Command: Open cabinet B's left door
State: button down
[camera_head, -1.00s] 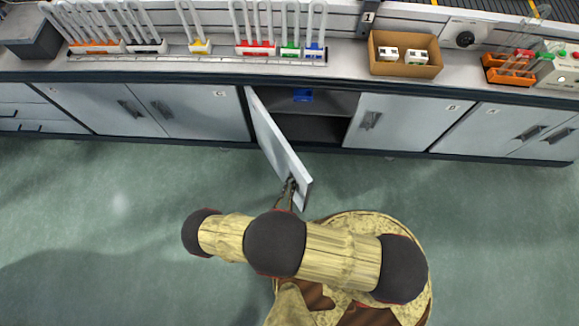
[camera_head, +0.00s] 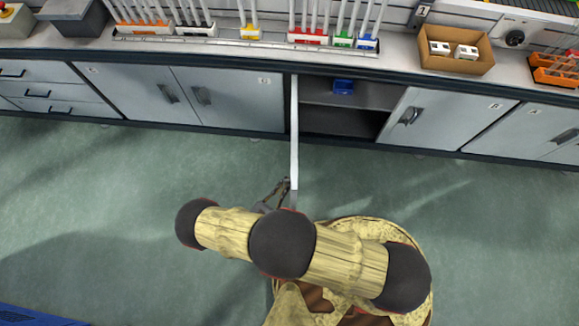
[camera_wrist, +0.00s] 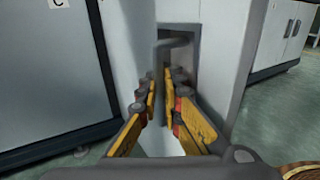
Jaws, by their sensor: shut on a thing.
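Cabinet B's left door (camera_head: 294,135) stands swung out from the cabinet, seen nearly edge-on in the head view. It also shows as a pale panel in the wrist view (camera_wrist: 222,45). The opening beside it shows a shelf and a dark inside (camera_head: 340,122). My gripper (camera_head: 284,190) is at the door's outer end, partly hidden by my arm. In the wrist view its yellow-sided fingers (camera_wrist: 163,88) are at the grey door handle (camera_wrist: 175,43), shut on it. The exact contact is hard to see.
A blue bin (camera_head: 344,87) sits on the cabinet shelf. Cabinet B's right door (camera_head: 447,118) and cabinet C's doors (camera_head: 225,98) are shut. A cardboard box (camera_head: 457,50) stands on the counter above. The green floor (camera_head: 100,190) left of the door is clear.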

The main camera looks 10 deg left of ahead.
jog(key=shift+s+f, duration=0.1)
jog(key=shift+f, duration=0.05)
jog(key=c, duration=2.3)
grip_release()
jog(key=shift+a, duration=0.1)
